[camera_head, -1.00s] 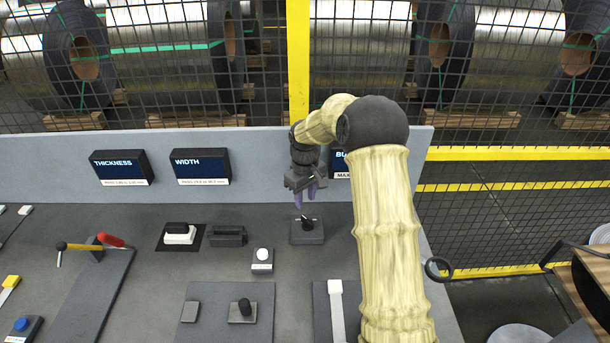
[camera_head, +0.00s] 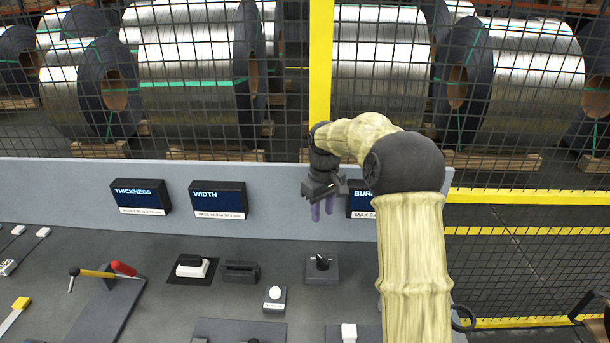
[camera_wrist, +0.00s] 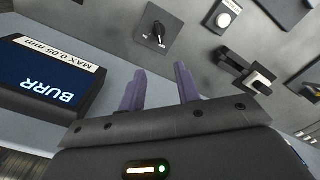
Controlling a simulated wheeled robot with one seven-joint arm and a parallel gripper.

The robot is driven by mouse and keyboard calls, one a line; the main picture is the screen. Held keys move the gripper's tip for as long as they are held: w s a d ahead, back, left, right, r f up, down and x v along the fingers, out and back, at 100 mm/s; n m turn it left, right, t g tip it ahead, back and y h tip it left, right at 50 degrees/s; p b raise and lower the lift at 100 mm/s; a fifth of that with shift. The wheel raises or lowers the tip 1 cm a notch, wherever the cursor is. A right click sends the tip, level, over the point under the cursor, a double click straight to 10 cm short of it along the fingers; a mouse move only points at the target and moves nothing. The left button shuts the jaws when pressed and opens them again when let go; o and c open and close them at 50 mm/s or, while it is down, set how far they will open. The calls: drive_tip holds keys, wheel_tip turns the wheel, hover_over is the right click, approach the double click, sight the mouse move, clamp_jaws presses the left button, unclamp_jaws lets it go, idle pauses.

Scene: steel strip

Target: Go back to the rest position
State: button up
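My gripper (camera_head: 322,209) hangs fingers-down above the grey bench, in front of the back panel. It shows two purple fingers with a gap between them and nothing held. In the wrist view my gripper (camera_wrist: 160,88) is also open and empty. A rotary knob on a square base (camera_head: 321,268) sits on the bench below the fingers, apart from them. The knob also shows in the wrist view (camera_wrist: 157,35), beyond the fingertips.
The BURR display (camera_head: 362,199) is just right of my gripper, partly behind my arm. The WIDTH display (camera_head: 218,199) and THICKNESS display (camera_head: 141,196) stand to the left. A white button (camera_head: 274,294) and a black-and-white switch (camera_head: 192,266) are on the bench. A mesh fence stands behind.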

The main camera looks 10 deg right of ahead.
drive_tip(key=shift+s, duration=0.15)
drive_tip(key=s+f+m+t, duration=0.1)
drive_tip(key=s+f+m, duration=0.1)
drive_tip(key=s, duration=1.1)
drive_tip(key=s+f+m+t, duration=0.1)
drive_tip(key=s+m, duration=0.3)
drive_tip(key=s, duration=0.9)
drive_tip(key=shift+s+d+f+t, duration=0.25)
drive_tip(key=shift+s+f+t, duration=0.05)
drive_tip(key=shift+s+f, duration=0.05)
